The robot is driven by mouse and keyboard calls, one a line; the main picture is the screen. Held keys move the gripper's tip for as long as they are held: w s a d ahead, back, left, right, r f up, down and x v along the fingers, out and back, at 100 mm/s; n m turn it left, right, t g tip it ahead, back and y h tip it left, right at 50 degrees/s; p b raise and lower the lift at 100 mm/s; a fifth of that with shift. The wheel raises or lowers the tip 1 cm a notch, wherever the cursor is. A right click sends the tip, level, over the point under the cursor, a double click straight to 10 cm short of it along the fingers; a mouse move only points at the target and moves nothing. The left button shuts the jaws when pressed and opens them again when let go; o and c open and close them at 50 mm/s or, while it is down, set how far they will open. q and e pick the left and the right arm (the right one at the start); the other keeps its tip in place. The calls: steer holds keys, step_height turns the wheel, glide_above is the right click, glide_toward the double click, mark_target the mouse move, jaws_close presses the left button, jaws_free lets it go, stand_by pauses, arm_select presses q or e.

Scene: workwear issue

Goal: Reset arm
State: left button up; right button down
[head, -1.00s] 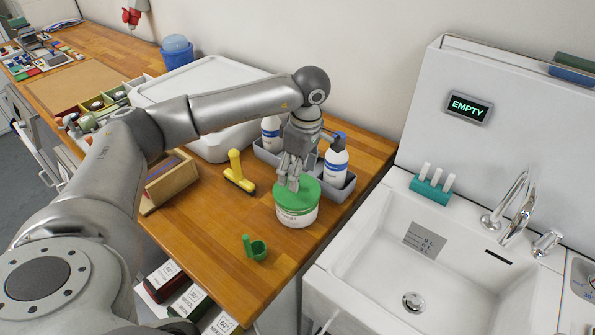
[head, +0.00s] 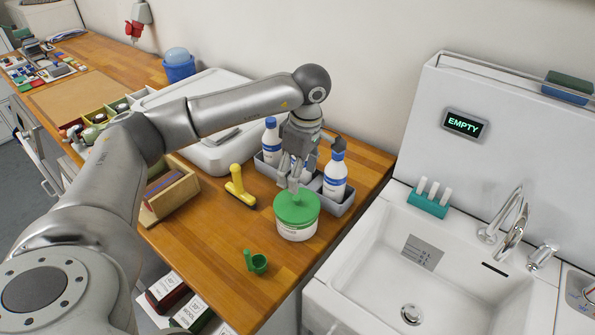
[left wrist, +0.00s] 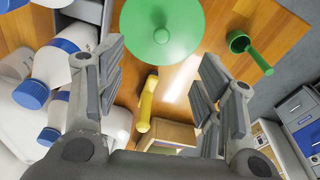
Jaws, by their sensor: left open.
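My left gripper (head: 294,180) is at the end of the arm coming in from the left, pointing down just above and behind the green lid of a white tub (head: 297,230). In the left wrist view the gripper (left wrist: 160,95) has its fingers wide apart with nothing between them. The green lid (left wrist: 162,30) with its round knob lies beyond the fingertips. In the head view the fingertips overlap the lid's knob, and I cannot tell whether they touch it. My right gripper is not in view.
A grey caddy (head: 340,208) with white bottles stands close behind the gripper. A yellow brush-like tool (head: 238,186) and green scoop (head: 256,262) lie on the wooden counter (head: 205,250). A white sink (head: 380,275) is at the right. A display (head: 463,123) reads EMPTY.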

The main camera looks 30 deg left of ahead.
mark_target(296, 197)
arm_select(q)
jaws_close()
stand_by(1.0)
steer(key=shift+f, duration=0.1)
steer(key=shift+f+b, duration=2.55)
steer(key=shift+f, duration=0.6)
steer(key=shift+r, duration=0.1)
steer(key=shift+r+p, duration=2.15)
steer(key=shift+r, duration=1.35)
